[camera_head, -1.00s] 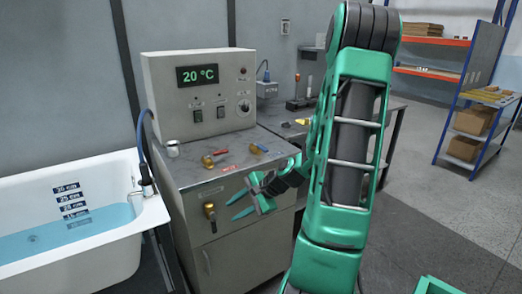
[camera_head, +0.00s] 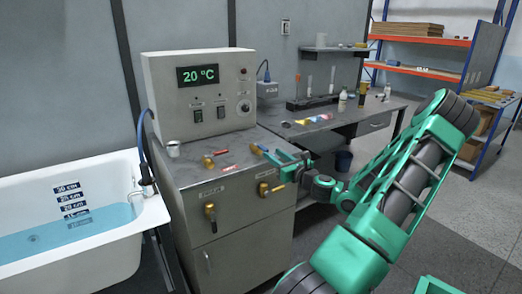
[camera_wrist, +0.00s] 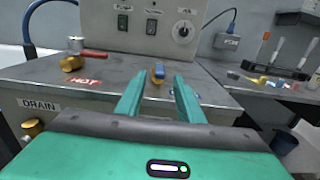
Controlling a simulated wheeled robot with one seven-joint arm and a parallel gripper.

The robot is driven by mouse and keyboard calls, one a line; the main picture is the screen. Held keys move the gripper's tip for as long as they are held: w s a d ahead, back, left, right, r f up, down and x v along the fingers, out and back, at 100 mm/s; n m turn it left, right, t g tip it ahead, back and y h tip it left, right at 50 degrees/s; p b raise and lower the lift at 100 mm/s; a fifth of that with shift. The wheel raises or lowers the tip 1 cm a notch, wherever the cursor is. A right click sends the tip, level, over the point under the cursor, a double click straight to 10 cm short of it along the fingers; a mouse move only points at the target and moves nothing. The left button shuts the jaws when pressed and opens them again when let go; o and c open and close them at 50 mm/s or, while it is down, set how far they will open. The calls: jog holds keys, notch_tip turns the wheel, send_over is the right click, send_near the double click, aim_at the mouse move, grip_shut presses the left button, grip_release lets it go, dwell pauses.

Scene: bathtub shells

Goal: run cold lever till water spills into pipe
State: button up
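The cold lever (camera_head: 257,149), blue on a brass valve, stands on the cabinet top. In the wrist view the lever (camera_wrist: 158,72) is beyond and between my fingertips. My gripper (camera_head: 279,160) is open and empty just to its right in the head view; its fingers (camera_wrist: 156,84) point at the lever and look apart from it. The white bathtub (camera_head: 100,253) holds blue water (camera_head: 75,230), its surface near the lower depth marks (camera_head: 72,204). A small pipe fitting (camera_head: 137,198) stands at the tub's right end; no spilling water is visible.
The red hot lever (camera_head: 213,158) and a metal cup (camera_head: 173,149) are on the cabinet top. Brass drain (camera_head: 210,212) and second (camera_head: 268,188) valves are on its front. The control box (camera_head: 200,95) reads 20 °C. A bench (camera_head: 350,118) with bottles stands at right.

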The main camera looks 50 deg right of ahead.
aim_at(257, 143)
jog(key=x, duration=0.8)
jog(key=shift+w, duration=0.2)
grip_shut()
